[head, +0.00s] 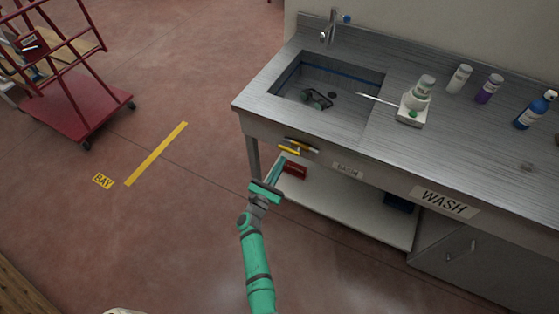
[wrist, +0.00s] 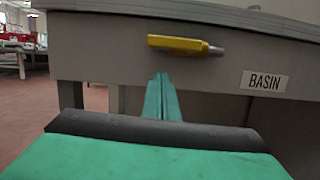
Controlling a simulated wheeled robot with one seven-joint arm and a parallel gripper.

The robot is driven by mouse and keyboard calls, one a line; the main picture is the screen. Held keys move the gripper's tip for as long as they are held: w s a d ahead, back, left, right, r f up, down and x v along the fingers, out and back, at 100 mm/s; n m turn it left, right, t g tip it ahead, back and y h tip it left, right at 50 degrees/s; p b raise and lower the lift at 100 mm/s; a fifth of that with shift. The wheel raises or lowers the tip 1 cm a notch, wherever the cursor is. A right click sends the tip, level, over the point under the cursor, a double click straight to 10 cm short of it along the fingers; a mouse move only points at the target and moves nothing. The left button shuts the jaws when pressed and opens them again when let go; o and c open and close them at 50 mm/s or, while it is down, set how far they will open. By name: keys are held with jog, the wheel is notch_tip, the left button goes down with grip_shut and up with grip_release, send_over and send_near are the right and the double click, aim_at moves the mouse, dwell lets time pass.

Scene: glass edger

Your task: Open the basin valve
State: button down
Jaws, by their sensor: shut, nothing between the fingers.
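The basin valve has a yellow lever (wrist: 178,44) on the grey front panel below the sink. In the wrist view the lever lies roughly level, with a short grey metal end at its right. In the head view the yellow lever (head: 289,150) shows under the counter's front edge. A "BASIN" label (wrist: 264,81) is on the panel to its right. My gripper (wrist: 161,77) is shut and empty, its teal fingers pointing at the panel, just below the lever in the wrist view. In the head view my gripper (head: 281,160) is close to the lever; I cannot tell whether it touches.
The steel sink (head: 330,95) holds a dark object, with a tap (head: 331,27) behind. A scale-like device (head: 412,108) and several bottles stand on the counter to the right. A lower shelf (head: 350,208) holds a red item (head: 295,170). A red cart (head: 75,105) stands left; the floor between is clear.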

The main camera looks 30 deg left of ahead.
jog(key=v, duration=1)
jog(key=shift+f, duration=0.25)
jog(key=shift+d, duration=0.15)
jog(key=s+d+r+n+g+y, duration=0.1)
jog(key=s+d+r+n, duration=0.1)
jog(key=s+d+n, duration=0.65)
jog(key=s+d+r+n+y, duration=0.1)
jog(key=s+d+r+n, duration=0.1)
jog(key=s+d+n, duration=0.7)
jog(key=s+d+r+n+g, duration=0.2)
jog(key=s+d+r+n, duration=0.2)
jog(key=s+r+n, duration=0.2)
jog(key=s+d+r+n+g+h, duration=0.1)
jog(key=s+d+r+n, duration=0.4)
jog(key=s+n, duration=0.5)
jog(key=r+n+g, duration=0.1)
jog(key=n, duration=0.2)
jog(key=shift+s+d+r, duration=0.25)
jog(key=shift+r, duration=0.15)
